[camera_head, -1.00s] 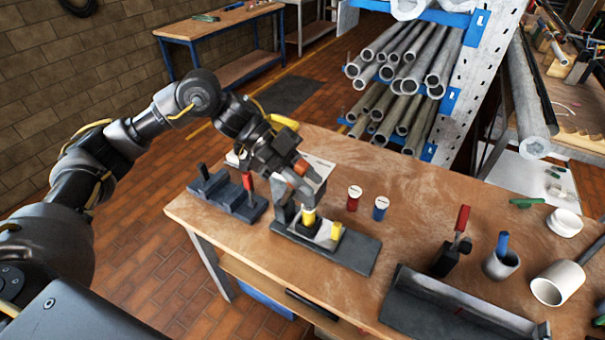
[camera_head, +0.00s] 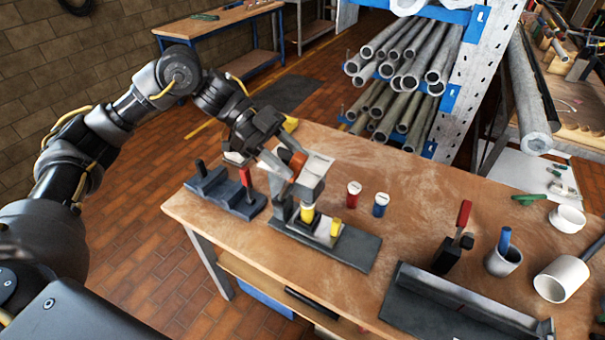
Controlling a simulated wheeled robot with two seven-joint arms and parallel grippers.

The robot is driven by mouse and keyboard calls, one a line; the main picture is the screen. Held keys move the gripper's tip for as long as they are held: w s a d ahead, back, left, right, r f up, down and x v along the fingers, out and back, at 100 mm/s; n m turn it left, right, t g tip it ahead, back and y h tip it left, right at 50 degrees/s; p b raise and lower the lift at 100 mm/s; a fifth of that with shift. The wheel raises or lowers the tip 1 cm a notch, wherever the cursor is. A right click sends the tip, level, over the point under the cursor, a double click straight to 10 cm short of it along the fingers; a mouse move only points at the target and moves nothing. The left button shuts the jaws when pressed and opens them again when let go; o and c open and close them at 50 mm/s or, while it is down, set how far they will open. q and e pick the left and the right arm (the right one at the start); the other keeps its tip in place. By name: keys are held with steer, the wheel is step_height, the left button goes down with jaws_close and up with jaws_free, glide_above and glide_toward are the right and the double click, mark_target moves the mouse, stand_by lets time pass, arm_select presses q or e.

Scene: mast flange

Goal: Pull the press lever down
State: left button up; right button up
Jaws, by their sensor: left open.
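The small press stands on the wooden bench, with a grey frame (camera_head: 311,186) and a dark base plate (camera_head: 356,251). A yellow cylinder (camera_head: 308,213) sits under its head, and a smaller yellow piece (camera_head: 336,227) stands beside it. My left gripper (camera_head: 285,158) is open at the upper left of the press. An orange grip (camera_head: 298,161), apparently on the press lever, shows at its fingertips; I cannot tell whether they touch it. The gripper and frame hide most of the lever. My right gripper is not in view.
A dark fixture with a red handle (camera_head: 246,178) stands left of the press. A red can (camera_head: 353,194) and a blue can (camera_head: 380,204) stand behind it. A red-handled clamp (camera_head: 455,238), a grey cup (camera_head: 503,259) and a dark trough (camera_head: 445,307) occupy the right side.

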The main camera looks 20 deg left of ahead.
arm_select(q)
steer(key=b+v, duration=0.1)
steer(key=v, duration=0.5)
steer(key=shift+a+b, duration=0.15)
steer(key=shift+b, duration=0.15)
steer(key=shift+r, duration=0.1)
